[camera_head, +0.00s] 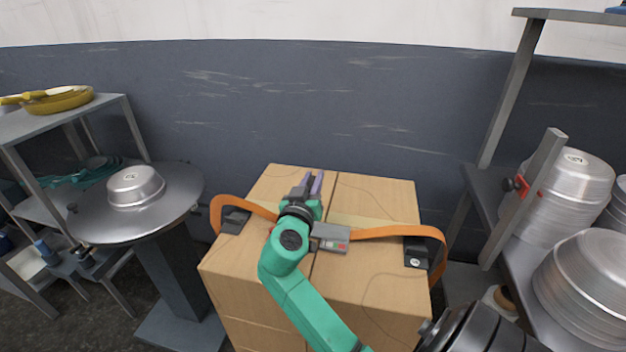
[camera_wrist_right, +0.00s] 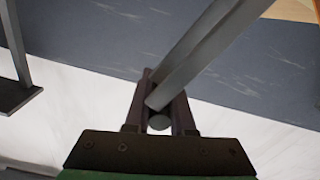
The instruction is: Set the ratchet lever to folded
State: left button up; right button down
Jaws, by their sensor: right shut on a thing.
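The ratchet (camera_head: 331,238), a grey block with red and green marks, sits on the orange strap (camera_head: 380,232) across the top of the cardboard box (camera_head: 370,190). My right gripper (camera_head: 313,182) is above the box, beside the ratchet, and its fingers point toward the wall. In the right wrist view my right gripper (camera_wrist_right: 160,90) is shut on a long grey bar (camera_wrist_right: 208,50), which looks like the ratchet lever. In the head view my wrist hides where the lever joins the ratchet. My left gripper is not in view.
A metal pan (camera_head: 136,186) lies on a round grey stand (camera_head: 95,225) at the left. A shelf with yellow pans (camera_head: 62,100) stands beyond it. Stacked metal pans (camera_head: 572,190) fill the rack at the right. The wall (camera_head: 300,110) is behind the box.

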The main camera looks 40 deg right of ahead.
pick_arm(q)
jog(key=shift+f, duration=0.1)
pick_arm(e)
jog(key=shift+f, duration=0.1)
dwell(0.7)
